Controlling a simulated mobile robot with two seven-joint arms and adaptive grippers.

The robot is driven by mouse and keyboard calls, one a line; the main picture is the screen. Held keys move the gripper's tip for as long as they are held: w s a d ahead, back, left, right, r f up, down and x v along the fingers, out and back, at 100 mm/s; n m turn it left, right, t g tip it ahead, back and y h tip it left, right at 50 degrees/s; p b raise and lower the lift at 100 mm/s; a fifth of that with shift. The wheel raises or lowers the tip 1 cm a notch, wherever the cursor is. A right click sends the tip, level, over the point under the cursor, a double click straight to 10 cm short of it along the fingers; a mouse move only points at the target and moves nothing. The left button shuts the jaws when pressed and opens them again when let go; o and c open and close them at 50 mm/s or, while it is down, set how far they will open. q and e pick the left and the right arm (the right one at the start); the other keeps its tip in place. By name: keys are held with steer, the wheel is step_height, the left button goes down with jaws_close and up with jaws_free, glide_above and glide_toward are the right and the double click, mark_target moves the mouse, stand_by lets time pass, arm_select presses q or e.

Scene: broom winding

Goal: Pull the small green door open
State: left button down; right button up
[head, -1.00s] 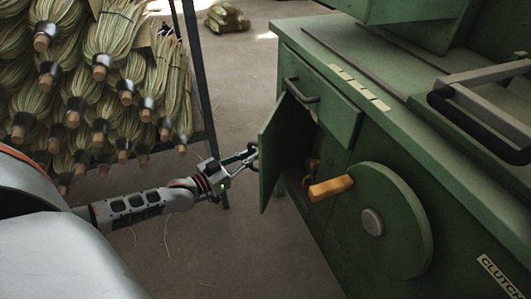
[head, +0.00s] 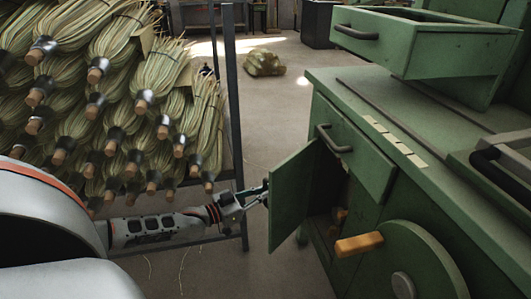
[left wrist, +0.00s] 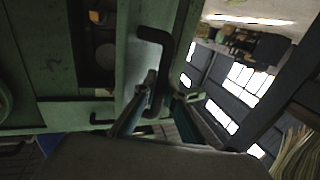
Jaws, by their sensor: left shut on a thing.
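The small green door (head: 292,200) of the cabinet stands open in the head view, swung out from the dark compartment. Its outer face is turned toward the left. My left gripper (head: 262,192) is at the door's outer side, and its far fingertip is partly hidden by the door. In the left wrist view, a dark bar handle (left wrist: 160,42) stands off the pale green door face (left wrist: 136,65). My left gripper (left wrist: 148,100) is shut on this handle near its lower end. My right gripper is in neither view.
A rack of brooms (head: 130,110) with a dark post (head: 235,120) stands close behind my left arm. Right of the door are a drawer (head: 355,150) and a green wheel with a wooden crank handle (head: 358,244). An upper drawer (head: 425,45) juts out. Floor behind is open.

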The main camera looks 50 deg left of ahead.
arm_select(q)
steer(key=c, duration=2.4)
jaws_free()
steer(key=shift+s, duration=0.1)
steer(key=v, duration=1.2)
steer(key=shift+o, duration=0.2)
